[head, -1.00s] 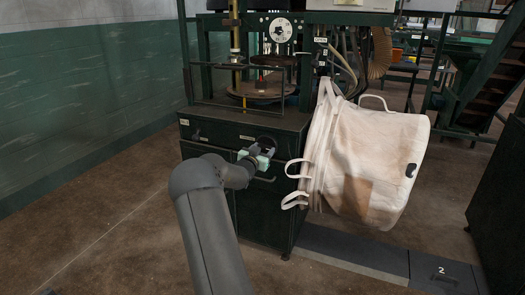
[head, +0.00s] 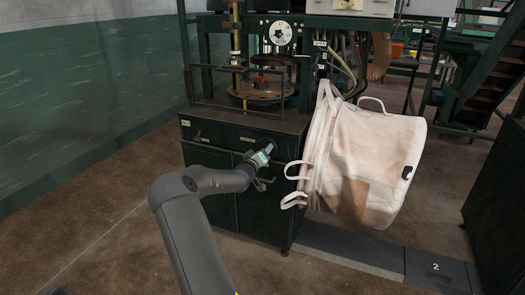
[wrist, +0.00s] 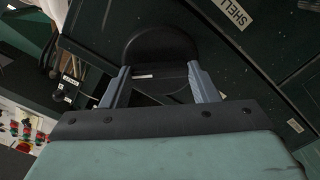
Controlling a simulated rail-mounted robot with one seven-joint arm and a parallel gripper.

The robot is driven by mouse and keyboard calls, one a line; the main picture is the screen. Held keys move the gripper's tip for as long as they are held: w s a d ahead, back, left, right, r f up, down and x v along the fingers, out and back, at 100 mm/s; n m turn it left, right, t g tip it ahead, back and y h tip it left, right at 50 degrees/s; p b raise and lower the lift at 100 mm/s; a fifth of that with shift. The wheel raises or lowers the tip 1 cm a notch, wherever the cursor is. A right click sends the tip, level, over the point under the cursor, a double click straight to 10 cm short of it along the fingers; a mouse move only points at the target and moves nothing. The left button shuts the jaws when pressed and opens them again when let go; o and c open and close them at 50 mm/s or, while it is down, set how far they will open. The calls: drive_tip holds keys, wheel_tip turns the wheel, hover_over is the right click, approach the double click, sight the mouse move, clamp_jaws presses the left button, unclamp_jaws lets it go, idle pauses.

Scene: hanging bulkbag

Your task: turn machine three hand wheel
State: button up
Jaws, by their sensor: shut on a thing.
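A dark, rounded part, seemingly the hand wheel (wrist: 160,38), lies directly ahead of my gripper (wrist: 160,74) in the wrist view. The two grey fingers stand on either side of its lower part, and my gripper is shut on it. In the head view my gripper (head: 264,172) is at the front of the dark green cabinet (head: 225,160), left of the bag's loops. The wheel itself is mostly hidden there by my wrist and blends with the dark cabinet.
A large white bulk bag (head: 365,155) hangs close to the right of my gripper, its loops (head: 297,170) reaching toward it. Open floor (head: 90,230) lies to the left.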

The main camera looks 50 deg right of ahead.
drive_tip(key=shift+n+b, duration=0.8)
drive_tip(key=shift+n, duration=3.9)
drive_tip(key=o, duration=1)
drive_tip(key=p+v, duration=0.2)
drive_tip(key=v, duration=1.5)
drive_tip(key=shift+s+a, duration=0.15)
drive_tip(key=shift+a, duration=0.05)
